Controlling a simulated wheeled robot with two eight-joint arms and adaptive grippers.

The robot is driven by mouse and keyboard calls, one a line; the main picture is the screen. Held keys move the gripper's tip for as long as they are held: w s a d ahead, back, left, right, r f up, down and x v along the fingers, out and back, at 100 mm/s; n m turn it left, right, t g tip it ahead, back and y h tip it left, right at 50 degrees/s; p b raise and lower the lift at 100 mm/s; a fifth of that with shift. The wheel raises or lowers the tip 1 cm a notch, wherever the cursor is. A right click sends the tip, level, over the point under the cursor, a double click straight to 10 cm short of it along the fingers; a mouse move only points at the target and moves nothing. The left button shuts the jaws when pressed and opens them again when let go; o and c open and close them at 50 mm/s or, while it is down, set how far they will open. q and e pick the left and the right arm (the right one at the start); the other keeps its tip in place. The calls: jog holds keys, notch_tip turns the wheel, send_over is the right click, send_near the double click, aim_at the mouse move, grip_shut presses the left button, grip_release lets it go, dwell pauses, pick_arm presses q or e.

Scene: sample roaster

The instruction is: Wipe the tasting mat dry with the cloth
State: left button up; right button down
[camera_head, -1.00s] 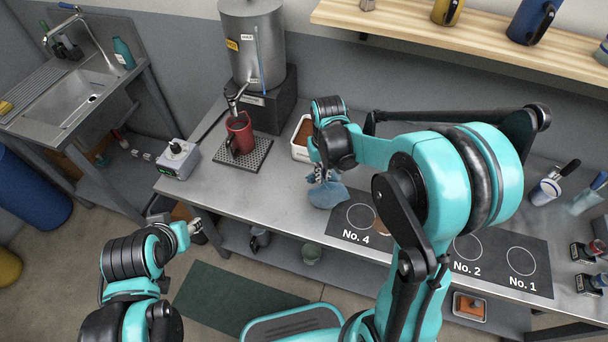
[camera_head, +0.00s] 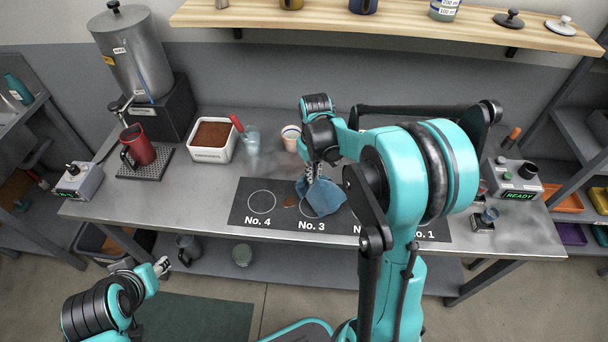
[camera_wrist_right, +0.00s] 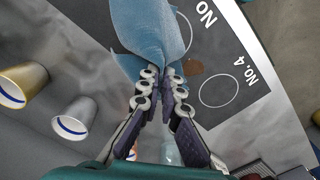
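The dark tasting mat (camera_head: 243,216) lies on the steel bench, with white circles and numbers. A small brown wet patch (camera_head: 290,201) lies between the No. 4 and No. 3 circles; the wrist view shows it beside the cloth (camera_wrist_right: 192,74). The blue cloth (camera_head: 325,198) hangs bunched over the No. 3 circle, partly covering it. My right gripper (camera_head: 312,178) is shut on the cloth, and the wrist view shows its fingers (camera_wrist_right: 162,82) pinching it. My arm hides much of the mat's right part. My left gripper (camera_head: 161,266) is low in front of the bench, away from the mat; its opening is unclear.
A white tub of brown grounds (camera_head: 212,152), a glass (camera_head: 252,142) and a pale cup (camera_head: 291,140) stand behind the mat. A red mug (camera_head: 138,148) sits at the left. A READY device (camera_head: 515,180) stands at the right. A wooden shelf (camera_head: 400,27) runs above.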

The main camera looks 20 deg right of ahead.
jog(key=b, duration=0.5)
send_over(311, 198)
notch_tip(311, 198, down, 7)
jog(key=shift+r, duration=0.15)
jog(key=shift+f, duration=0.6)
jog(key=shift+r, duration=0.1)
jog(key=c, duration=0.7)
grip_release()
jog(key=shift+f+b, duration=0.2)
jog(key=shift+b, duration=0.1)
jog(key=shift+f+b, duration=1.1)
jog(key=shift+f, duration=0.3)
jog(key=shift+c, duration=0.2)
jog(key=shift+r, duration=0.15)
jog(key=c, duration=0.8)
